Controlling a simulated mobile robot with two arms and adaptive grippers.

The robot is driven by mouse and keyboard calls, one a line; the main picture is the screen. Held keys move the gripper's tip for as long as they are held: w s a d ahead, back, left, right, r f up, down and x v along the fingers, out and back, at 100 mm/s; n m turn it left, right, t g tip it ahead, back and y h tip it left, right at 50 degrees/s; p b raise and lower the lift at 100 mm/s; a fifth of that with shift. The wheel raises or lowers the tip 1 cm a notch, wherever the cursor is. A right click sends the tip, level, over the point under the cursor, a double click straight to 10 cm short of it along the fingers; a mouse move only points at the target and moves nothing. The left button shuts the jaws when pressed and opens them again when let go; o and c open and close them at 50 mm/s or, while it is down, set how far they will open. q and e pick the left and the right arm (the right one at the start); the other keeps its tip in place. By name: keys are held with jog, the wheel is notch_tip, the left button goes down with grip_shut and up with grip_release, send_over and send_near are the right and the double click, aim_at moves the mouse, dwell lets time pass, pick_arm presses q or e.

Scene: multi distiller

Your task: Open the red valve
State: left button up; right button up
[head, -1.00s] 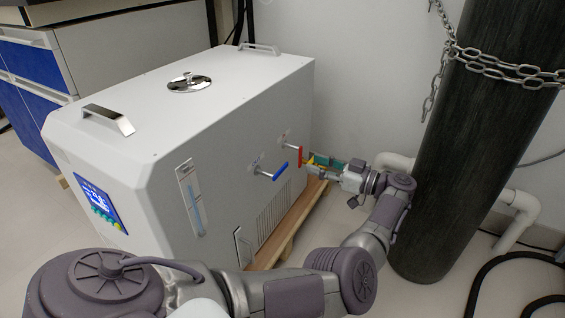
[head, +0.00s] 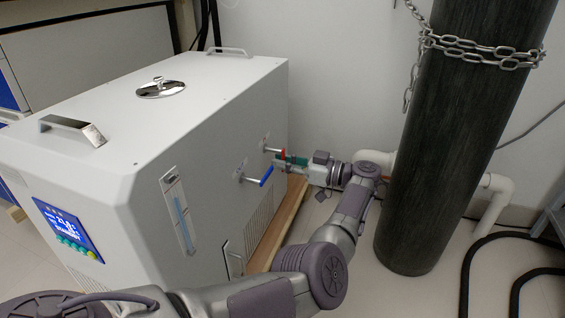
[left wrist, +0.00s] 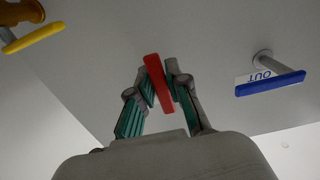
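The red valve (head: 282,154) is a flat red bar handle on the side of the white machine. In the left wrist view the red handle (left wrist: 158,83) stands steeply, slightly tilted, between the green-padded fingers of my left gripper (left wrist: 157,82). The pads lie close against both sides of it, and the gripper looks shut on it. In the head view my left gripper (head: 294,160) reaches the handle from the right and hides part of it. My right gripper is not in view.
A blue handle (head: 266,176) sits left of the red one; it also shows in the left wrist view (left wrist: 270,84), marked OUT. A yellow handle (left wrist: 33,37) is on the other side. A dark cylinder (head: 455,140) with a chain stands close right of my arm.

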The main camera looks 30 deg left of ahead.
pick_arm(q)
grip_shut()
jog(key=shift+w+n, duration=0.1)
jog(key=shift+n, duration=0.2)
jog(key=shift+w+n+b, duration=0.35)
jog(key=shift+n+b, duration=0.6)
jog(key=shift+n, duration=0.25)
jog(key=n, duration=0.1)
jog(key=n+b, duration=0.1)
jog(key=n, duration=0.1)
jog(key=w+n+b, duration=0.1)
jog(key=shift+a+r+n, duration=0.2)
jog(key=shift+r+n, duration=0.05)
jog(key=shift+n, duration=0.05)
jog(key=n, duration=0.3)
jog(key=r+n, duration=0.1)
jog(key=n, duration=0.2)
jog(key=w+r+n+b, duration=0.1)
jog(key=n, duration=0.3)
jog(key=shift+a+r, duration=0.1)
jog(key=shift+r, duration=0.15)
jog(key=shift+n, duration=0.3)
